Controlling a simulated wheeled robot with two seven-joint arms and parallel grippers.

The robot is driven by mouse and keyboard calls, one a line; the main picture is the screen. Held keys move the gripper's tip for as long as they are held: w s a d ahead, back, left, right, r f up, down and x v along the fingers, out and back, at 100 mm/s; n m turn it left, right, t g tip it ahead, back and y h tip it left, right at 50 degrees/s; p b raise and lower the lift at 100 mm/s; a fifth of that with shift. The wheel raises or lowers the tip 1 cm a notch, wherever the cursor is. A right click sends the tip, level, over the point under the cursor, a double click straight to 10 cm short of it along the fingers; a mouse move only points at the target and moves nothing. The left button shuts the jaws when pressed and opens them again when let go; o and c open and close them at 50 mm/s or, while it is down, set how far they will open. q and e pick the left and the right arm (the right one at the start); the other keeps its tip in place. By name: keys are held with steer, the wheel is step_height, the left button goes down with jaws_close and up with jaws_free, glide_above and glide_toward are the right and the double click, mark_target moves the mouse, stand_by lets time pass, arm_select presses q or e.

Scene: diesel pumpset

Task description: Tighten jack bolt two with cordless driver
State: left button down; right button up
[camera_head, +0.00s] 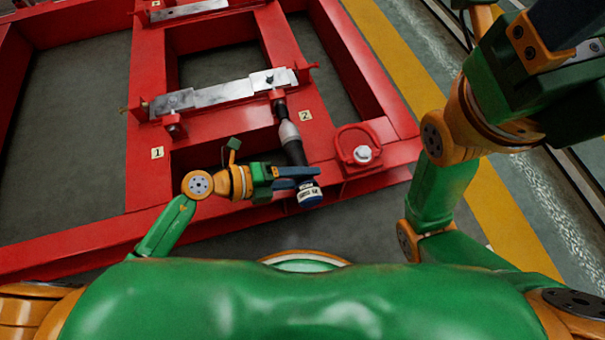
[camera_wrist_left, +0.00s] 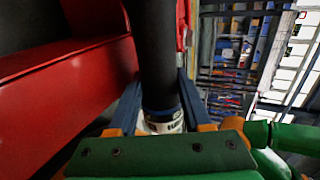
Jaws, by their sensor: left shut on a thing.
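The cordless driver (camera_head: 290,137) has a black handle, a grey body and a blue-and-white battery end. My left gripper (camera_head: 296,178) is shut on its handle near the battery. In the left wrist view the dark handle (camera_wrist_left: 157,55) stands between the two blue fingers. The driver's nose reaches up to jack bolt two (camera_head: 279,96), beside the label 2 (camera_head: 305,116). The nose hides the bolt head, so I cannot tell if it is fully seated. My right gripper (camera_head: 570,30) is raised at the top right, partly cut off by the frame.
The red steel frame (camera_head: 345,60) has open bays. A metal bar (camera_head: 220,94) lies across it, with another jack bolt (camera_head: 173,128) near label 1 (camera_head: 157,153). A red lifting shackle (camera_head: 358,145) sits right of the driver. A yellow floor stripe (camera_head: 390,50) runs beyond the frame.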

mark_target(299, 196)
arm_select(q)
steer(key=shift+w+a+r, duration=0.1)
steer(key=shift+w, duration=0.4)
stand_by(0.3)
steer(key=shift+s+p, duration=0.15)
steer(key=shift+p, duration=0.25)
steer(key=shift+w+a, duration=0.1)
steer(key=shift+w, duration=0.2)
stand_by(0.9)
steer(key=shift+s+d+r+p, duration=0.1)
steer(key=shift+s+d+p, duration=0.1)
steer(key=shift+s+p, duration=0.3)
steer(key=shift+s+d+r+p, duration=0.15)
steer(key=shift+s+p, duration=0.2)
steer(key=shift+s, duration=0.2)
steer(key=shift+s+d+f+p, duration=0.1)
steer(key=shift+s+d+p, duration=0.1)
steer(key=shift+s+p, duration=0.25)
steer(key=shift+s+d+f+p, duration=0.1)
steer(key=shift+s+d+p, duration=0.1)
steer(key=shift+s, duration=0.4)
steer(key=shift+s+d, duration=0.1)
steer(key=shift+s, duration=0.3)
steer(key=shift+f, duration=0.1)
